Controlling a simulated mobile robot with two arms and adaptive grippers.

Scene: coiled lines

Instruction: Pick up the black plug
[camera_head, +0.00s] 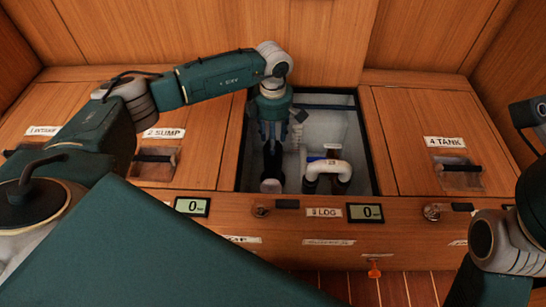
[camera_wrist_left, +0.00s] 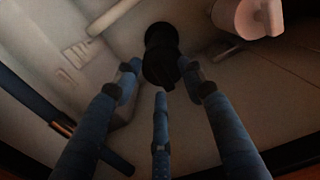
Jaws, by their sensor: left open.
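My left gripper (camera_head: 278,145) reaches down into the open middle compartment (camera_head: 364,150). In the left wrist view its three blue fingers (camera_wrist_left: 162,88) are spread open. A black rounded thing (camera_wrist_left: 160,50), which looks like the black plug, lies just past the fingertips, roughly between them. One fingertip overlaps its lower edge; I cannot tell whether they touch. In the head view a dark upright shape (camera_head: 272,162) shows beneath the gripper, and I cannot tell plug from finger there. My right arm shows at the right edge, but its gripper is out of frame.
A white bent pipe (camera_head: 327,168) stands in the compartment right of my left gripper. Closed wooden lids labelled SUMP (camera_head: 165,133) and TANK (camera_head: 444,142) flank the opening. Two small displays (camera_head: 192,207) (camera_head: 365,212) sit on the front ledge. The compartment walls are close around the gripper.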

